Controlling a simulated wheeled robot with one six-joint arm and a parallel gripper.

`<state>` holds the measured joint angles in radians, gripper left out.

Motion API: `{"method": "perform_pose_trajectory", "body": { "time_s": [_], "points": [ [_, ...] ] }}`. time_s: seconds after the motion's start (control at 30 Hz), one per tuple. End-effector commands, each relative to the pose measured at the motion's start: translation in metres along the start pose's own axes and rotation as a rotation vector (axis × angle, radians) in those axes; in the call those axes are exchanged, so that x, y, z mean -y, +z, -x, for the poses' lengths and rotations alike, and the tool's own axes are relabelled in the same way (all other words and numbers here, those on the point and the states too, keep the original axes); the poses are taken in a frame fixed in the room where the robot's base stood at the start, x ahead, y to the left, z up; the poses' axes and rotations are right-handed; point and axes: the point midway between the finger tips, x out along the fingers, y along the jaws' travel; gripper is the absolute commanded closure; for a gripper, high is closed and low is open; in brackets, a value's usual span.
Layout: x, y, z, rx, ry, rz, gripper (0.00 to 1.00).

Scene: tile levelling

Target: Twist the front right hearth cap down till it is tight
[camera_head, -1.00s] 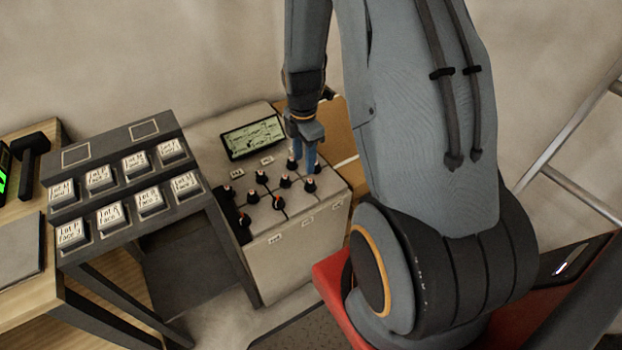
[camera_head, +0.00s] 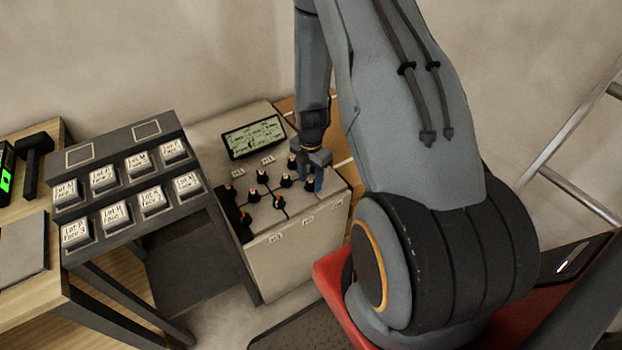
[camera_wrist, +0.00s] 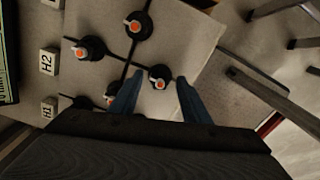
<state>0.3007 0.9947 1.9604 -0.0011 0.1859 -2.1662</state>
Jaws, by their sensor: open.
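The hearth caps are small black knobs with orange and white tops on a pale tiled top. In the wrist view one cap (camera_wrist: 160,78) sits between the tips of my open gripper (camera_wrist: 158,80), with a finger on either side. I cannot tell whether the fingers touch it. In the head view my gripper (camera_head: 317,182) points down at the right front of the caps, next to a dark cap (camera_head: 309,185) that it partly covers. I take this to be the front right cap. How tight it is does not show.
Other caps stand close by, one with a bright orange top (camera_head: 279,202). A display (camera_head: 254,137) stands at the back of the cabinet (camera_head: 290,255). Tags H2 (camera_wrist: 49,62) and H1 (camera_wrist: 48,107) lie behind the caps. A rack of labelled tiles (camera_head: 130,245) stands left.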

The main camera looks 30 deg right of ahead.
Motion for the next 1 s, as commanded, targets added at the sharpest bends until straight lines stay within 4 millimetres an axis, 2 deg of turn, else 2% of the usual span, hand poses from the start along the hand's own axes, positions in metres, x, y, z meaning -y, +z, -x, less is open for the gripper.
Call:
{"method": "perform_pose_trajectory", "body": {
  "time_s": [0.33,0.57,1.0],
  "points": [
    [0.0,-0.0002,-0.0034,0.0,0.0,0.0,0.59],
    [0.0002,-0.0002,-0.0032,0.0,0.0,0.0,0.98],
    [0.0001,-0.0001,-0.0029,-0.001,-0.001,-0.094,0.98]
  ]
}}
